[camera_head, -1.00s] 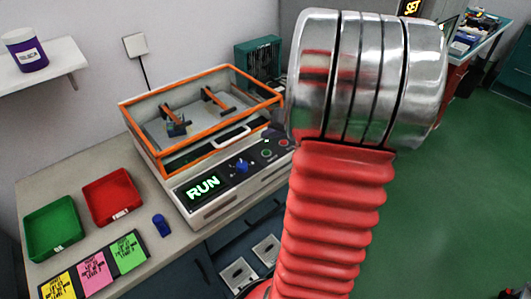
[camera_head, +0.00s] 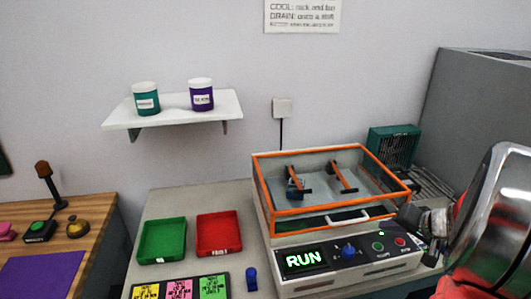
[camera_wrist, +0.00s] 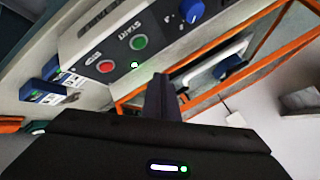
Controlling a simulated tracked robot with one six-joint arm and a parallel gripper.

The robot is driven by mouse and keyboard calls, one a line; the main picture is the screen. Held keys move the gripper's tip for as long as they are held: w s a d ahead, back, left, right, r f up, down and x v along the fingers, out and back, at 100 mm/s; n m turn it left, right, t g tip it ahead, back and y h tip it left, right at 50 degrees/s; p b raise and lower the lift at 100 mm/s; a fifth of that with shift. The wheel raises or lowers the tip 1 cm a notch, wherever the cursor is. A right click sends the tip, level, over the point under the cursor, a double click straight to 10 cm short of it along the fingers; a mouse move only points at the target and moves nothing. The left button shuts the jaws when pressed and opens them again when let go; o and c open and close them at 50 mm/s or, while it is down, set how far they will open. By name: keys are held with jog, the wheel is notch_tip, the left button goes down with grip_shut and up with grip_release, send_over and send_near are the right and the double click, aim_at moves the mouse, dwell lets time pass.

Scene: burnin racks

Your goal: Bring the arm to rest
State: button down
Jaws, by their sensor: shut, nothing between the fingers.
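My arm fills the right edge of the head view, with a shiny metal joint and red sleeve. My gripper (camera_head: 402,222) shows small and dark by the right end of the burn-in machine (camera_head: 345,268). In the wrist view my fingers (camera_wrist: 161,98) are together and empty, pointing toward the machine's front panel. I cannot tell whether they touch it. The panel has a green START button (camera_wrist: 138,43), a red button (camera_wrist: 106,66) and a blue knob (camera_wrist: 191,10). Its display (camera_head: 303,259) reads RUN. The orange-framed clear lid (camera_head: 330,226) looks closed over the chamber.
A green tray (camera_head: 162,241) and a red tray (camera_head: 218,234) sit left of the machine, with a small blue object (camera_head: 251,279) and colored cards (camera_head: 180,291) in front. Two jars stand on the wall shelf (camera_head: 172,112). A grey cabinet (camera_head: 485,105) stands behind at right.

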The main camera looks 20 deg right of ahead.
jog(key=s+a+f, duration=0.1)
jog(key=s+a+m+g+y, duration=0.1)
jog(key=a, duration=0.1)
jog(key=s+a+f+m, duration=0.1)
jog(key=shift+s+a+f+g, duration=0.15)
jog(key=shift+s+f+g, duration=0.15)
jog(key=shift+g, duration=0.1)
jog(key=s+a+r+n, duration=0.2)
jog(key=a+r+n, duration=0.1)
jog(key=a, duration=0.7)
jog(key=s+a+r+n+g, duration=0.1)
jog(key=s+a+r+n, duration=0.2)
jog(key=a, duration=0.8)
jog(key=s+a+r+n, duration=0.3)
jog(key=a+r+n, duration=0.2)
jog(key=a, duration=0.6)
jog(key=shift+r+g+h, duration=0.25)
jog(key=shift+g+h, duration=0.15)
